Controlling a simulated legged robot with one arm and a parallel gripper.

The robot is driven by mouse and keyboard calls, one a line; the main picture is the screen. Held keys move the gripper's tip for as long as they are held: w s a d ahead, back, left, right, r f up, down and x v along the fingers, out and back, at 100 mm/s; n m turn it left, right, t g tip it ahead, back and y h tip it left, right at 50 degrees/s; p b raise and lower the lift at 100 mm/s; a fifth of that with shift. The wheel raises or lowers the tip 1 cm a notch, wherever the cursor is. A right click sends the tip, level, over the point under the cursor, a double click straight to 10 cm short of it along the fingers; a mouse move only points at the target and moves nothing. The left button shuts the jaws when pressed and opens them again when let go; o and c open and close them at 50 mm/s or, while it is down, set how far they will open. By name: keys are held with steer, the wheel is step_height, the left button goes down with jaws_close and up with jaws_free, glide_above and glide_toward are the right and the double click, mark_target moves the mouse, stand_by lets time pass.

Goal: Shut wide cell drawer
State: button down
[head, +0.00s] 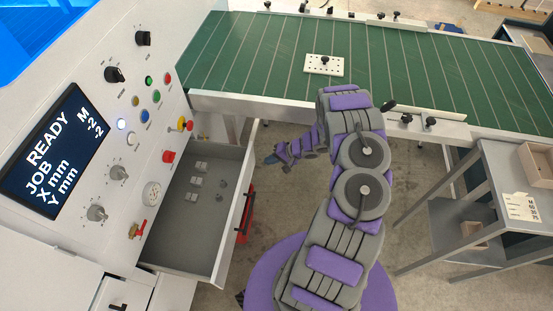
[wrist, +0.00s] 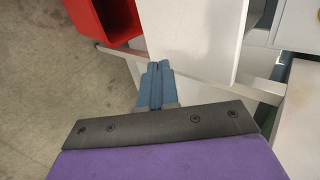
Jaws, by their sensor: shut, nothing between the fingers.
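The wide drawer (head: 190,258) stands open from the white machine, its grey inside showing with several small pale and dark pieces on its floor. In the wrist view the blue fingers (wrist: 155,83) are together, beside a white panel (wrist: 195,38) that appears to be the drawer front. I cannot tell whether the fingers touch the panel.
The machine's control panel (head: 128,118) with knobs and buttons rises above the drawer. A green conveyor table (head: 270,60) spans the back. A grey side table (head: 510,165) with boxes stands right.

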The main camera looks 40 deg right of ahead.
mark_target(251, 163)
steer(key=w+a, duration=0.1)
steer(key=a, duration=0.1)
steer(key=w+a, duration=0.2)
steer(key=a, duration=0.1)
steer(key=shift+a+r+b, duration=0.2)
steer(key=shift+a+b, duration=0.1)
steer(key=shift+b, duration=0.05)
steer(key=shift+d+f, duration=0.2)
steer(key=shift+d, duration=1)
steer(key=w+a+p, duration=0.1)
steer(key=a, duration=0.1)
steer(key=w+a, duration=0.2)
steer(key=w+a+p, duration=0.1)
steer(key=a, duration=0.2)
steer(key=shift+w+r+p, duration=0.25)
steer(key=shift+w+p, duration=0.05)
steer(key=shift+w, duration=0.05)
steer(key=w+a, duration=0.5)
steer(key=w, duration=0.1)
steer(key=w+a, duration=0.6)
steer(key=shift+f, duration=0.2)
steer(key=shift+w+a, duration=0.2)
steer(key=shift+a, duration=0.1)
steer(key=shift+r, duration=0.15)
steer(key=shift+w+d+r, duration=0.1)
steer(key=shift+w+d, duration=0.1)
steer(key=shift+w, duration=0.05)
steer(key=shift+a, duration=0.2)
